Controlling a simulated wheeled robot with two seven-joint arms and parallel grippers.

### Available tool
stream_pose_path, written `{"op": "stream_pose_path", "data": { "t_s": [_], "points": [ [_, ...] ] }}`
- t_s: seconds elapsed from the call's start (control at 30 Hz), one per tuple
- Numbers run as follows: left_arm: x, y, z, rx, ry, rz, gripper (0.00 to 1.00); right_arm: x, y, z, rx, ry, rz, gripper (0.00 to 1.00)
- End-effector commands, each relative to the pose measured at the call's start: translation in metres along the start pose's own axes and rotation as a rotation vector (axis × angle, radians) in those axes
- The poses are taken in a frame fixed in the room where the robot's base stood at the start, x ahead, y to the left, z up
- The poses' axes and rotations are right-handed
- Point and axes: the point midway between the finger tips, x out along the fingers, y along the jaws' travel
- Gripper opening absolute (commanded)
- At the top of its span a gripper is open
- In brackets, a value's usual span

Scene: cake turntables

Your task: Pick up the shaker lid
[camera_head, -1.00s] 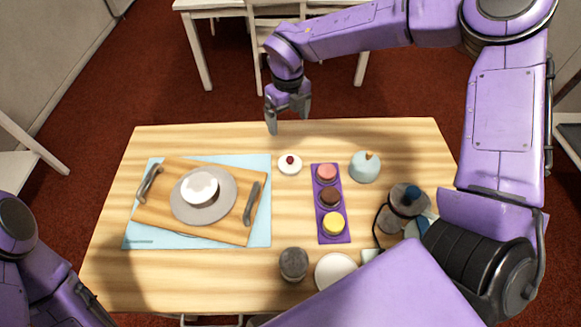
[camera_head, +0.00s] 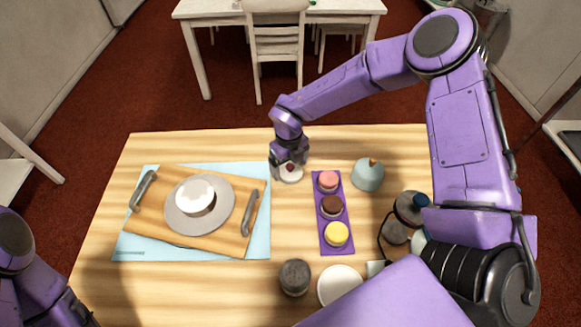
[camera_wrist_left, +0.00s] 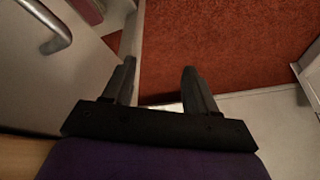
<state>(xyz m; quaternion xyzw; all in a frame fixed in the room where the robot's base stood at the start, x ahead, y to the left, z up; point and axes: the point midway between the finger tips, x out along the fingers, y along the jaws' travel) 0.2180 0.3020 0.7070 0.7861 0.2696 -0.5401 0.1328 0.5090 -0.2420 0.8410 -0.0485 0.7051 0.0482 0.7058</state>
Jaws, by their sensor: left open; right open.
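A small white round piece with a dark red top (camera_head: 291,176) sits near the far edge of the table; I cannot tell if it is the shaker lid. My right gripper (camera_head: 290,169) is open and lowered over this piece, its fingers around or beside it and partly hiding it. A grey, round-topped container (camera_head: 294,278), possibly the shaker, stands near the front edge. My left gripper (camera_wrist_left: 158,82) is open and empty in the left wrist view, away from these things, with red floor beyond its fingers.
A wooden tray (camera_head: 150,223) with handles holds a grey turntable (camera_head: 225,205) and white cake (camera_head: 195,197), on a blue mat (camera_head: 258,240). A purple strip (camera_head: 337,221) carries three small cakes. A pale blue dome (camera_head: 367,176), white plate (camera_head: 340,286) and dark-topped appliance (camera_head: 408,207) stand right.

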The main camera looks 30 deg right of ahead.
Motion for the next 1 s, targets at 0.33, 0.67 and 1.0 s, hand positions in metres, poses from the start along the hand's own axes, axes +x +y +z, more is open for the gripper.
{"op": "stream_pose_path", "data": {
  "t_s": [0.33, 0.67, 1.0],
  "points": [
    [-0.001, 0.000, 0.000, 0.000, 0.000, 0.000, 0.58, 0.007, 0.000, 0.000, 0.000, -0.001, 0.001, 0.69],
    [-0.001, 0.000, 0.000, 0.000, 0.000, 0.000, 0.58, 0.007, 0.000, 0.000, 0.000, -0.001, 0.001, 0.49],
    [0.017, 0.002, 0.007, 0.000, 0.000, 0.000, 0.58, -0.022, 0.000, 0.002, 0.001, -0.007, 0.003, 0.49]
  ]
}}
